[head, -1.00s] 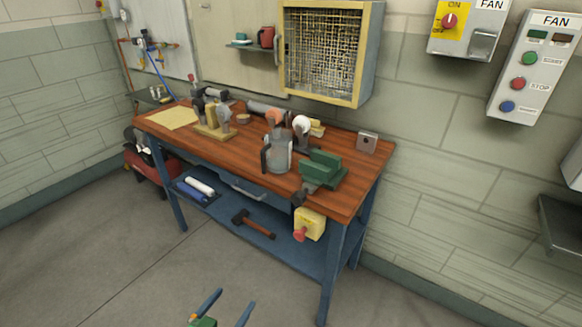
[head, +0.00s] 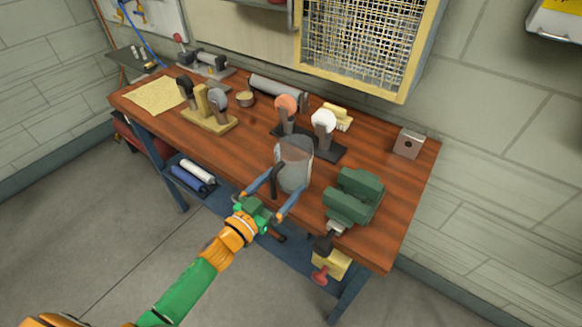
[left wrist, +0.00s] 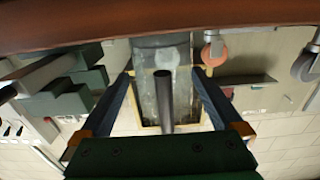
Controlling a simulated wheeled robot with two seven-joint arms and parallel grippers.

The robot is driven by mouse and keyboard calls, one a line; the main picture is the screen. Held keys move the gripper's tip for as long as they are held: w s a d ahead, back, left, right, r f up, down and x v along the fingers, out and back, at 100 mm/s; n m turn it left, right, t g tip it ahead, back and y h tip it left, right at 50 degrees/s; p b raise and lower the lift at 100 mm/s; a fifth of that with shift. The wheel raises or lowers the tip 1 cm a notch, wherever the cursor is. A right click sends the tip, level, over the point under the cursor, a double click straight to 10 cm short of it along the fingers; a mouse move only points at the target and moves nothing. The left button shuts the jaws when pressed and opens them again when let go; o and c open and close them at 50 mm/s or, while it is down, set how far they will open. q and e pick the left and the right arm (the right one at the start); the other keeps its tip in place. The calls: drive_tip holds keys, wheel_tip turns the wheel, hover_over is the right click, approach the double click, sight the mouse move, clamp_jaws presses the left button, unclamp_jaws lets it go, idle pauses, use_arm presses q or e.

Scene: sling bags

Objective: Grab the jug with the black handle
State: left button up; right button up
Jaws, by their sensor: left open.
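The jug (head: 294,167) is a grey, see-through vessel standing upright near the front edge of the workbench. Its black handle (head: 274,184) faces my left arm. My left gripper (head: 287,184) is open, with its blue fingers on either side of the handle. In the left wrist view, the black handle (left wrist: 164,98) lies between the spread fingers (left wrist: 162,80), with the jug body (left wrist: 160,55) just beyond. I cannot tell whether a finger touches the jug. My right gripper is not in view.
A green vise (head: 353,197) stands close to the right of the jug on the wooden workbench (head: 245,150). Behind the jug is a grinder-like tool with an orange wheel (head: 286,104) and a white wheel (head: 323,121). A wooden tool stand (head: 209,119) is at left.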

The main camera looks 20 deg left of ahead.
use_arm(q)
drive_tip(key=shift+w+f, duration=0.15)
drive_tip(key=shift+w, duration=0.35)
drive_tip(key=shift+w+f, duration=0.15)
drive_tip(key=shift+w, duration=0.05)
drive_tip(key=shift+s, duration=0.2)
drive_tip(key=c, duration=1.1)
drive_tip(key=shift+w, duration=0.1)
drive_tip(key=shift+c, duration=0.7)
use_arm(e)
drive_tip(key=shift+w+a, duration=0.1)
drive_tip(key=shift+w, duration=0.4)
